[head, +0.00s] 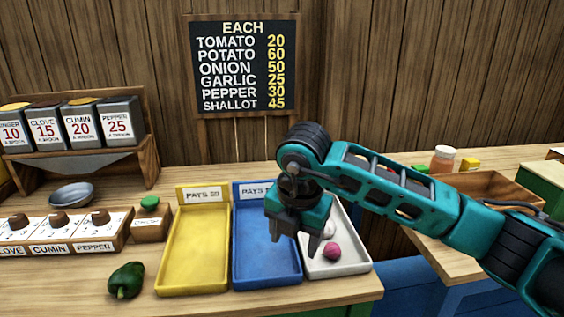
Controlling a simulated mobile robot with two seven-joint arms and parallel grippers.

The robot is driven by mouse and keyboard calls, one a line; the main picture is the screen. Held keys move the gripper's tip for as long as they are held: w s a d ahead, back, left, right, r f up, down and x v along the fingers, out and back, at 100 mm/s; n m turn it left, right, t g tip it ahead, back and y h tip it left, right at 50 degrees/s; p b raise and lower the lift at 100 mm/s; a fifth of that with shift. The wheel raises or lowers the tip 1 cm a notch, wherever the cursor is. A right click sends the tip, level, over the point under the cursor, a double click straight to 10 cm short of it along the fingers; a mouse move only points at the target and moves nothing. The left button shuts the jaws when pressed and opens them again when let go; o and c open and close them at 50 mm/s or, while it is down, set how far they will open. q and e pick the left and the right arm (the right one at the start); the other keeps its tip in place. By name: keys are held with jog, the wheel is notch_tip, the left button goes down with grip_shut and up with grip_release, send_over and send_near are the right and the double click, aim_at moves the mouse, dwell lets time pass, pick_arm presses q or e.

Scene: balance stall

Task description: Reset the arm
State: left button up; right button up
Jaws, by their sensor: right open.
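My right arm, teal and black, comes in from the right. Its right gripper (296,236) points down over the blue tray and the white tray, with its jaws open and nothing seen between them. A round pink-purple vegetable (332,251) lies in the white tray (350,268), just right of the gripper, with a pale item (329,230) partly hidden behind the gripper. The blue tray (268,280) and the yellow tray (193,280) look empty. My left gripper is not in the picture.
A green pepper (126,280) lies left of the yellow tray. A metal bowl (72,193), labelled spice boxes (75,232) and a spice rack (80,130) stand at left. A price board (243,65) stands behind. A wooden crate (490,188) and jar (442,160) are at right.

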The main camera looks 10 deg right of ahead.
jog(key=s+a+n+g+y, duration=0.2)
jog(key=s+a+y, duration=0.3)
jog(key=a, duration=0.2)
jog(key=s+a+n+g+y, duration=0.1)
jog(key=s+a+n+y, duration=0.1)
jog(key=s+a+y, duration=0.4)
jog(key=a+r+m+t+y, duration=0.35)
jog(key=r+y, duration=0.65)
jog(key=r, duration=0.4)
jog(key=w+d+r+m+t+h, duration=0.2)
jog(key=w+d+m+t+h, duration=0.3)
jog(key=d+m+t, duration=0.75)
jog(key=w+d+f+m+t+h, duration=0.2)
jog(key=d+f+m+h, duration=1)
jog(key=f+m+h, duration=0.3)
jog(key=s+d+f+g, duration=0.3)
jog(key=s+f+g, duration=0.4)
jog(key=s+f, duration=0.3)
jog(key=s+d+f+g, duration=0.3)
jog(key=s+f+g, duration=0.45)
jog(key=s, duration=0.45)
jog(key=w+a+f+t+y+p, duration=0.1)
jog(key=w+a+f+t+p, duration=0.1)
jog(key=w+f+t, duration=0.5)
jog(key=shift+w+a+f+t, duration=0.25)
jog(key=shift+a+f+t, duration=0.15)
jog(key=shift+a, duration=0.3)
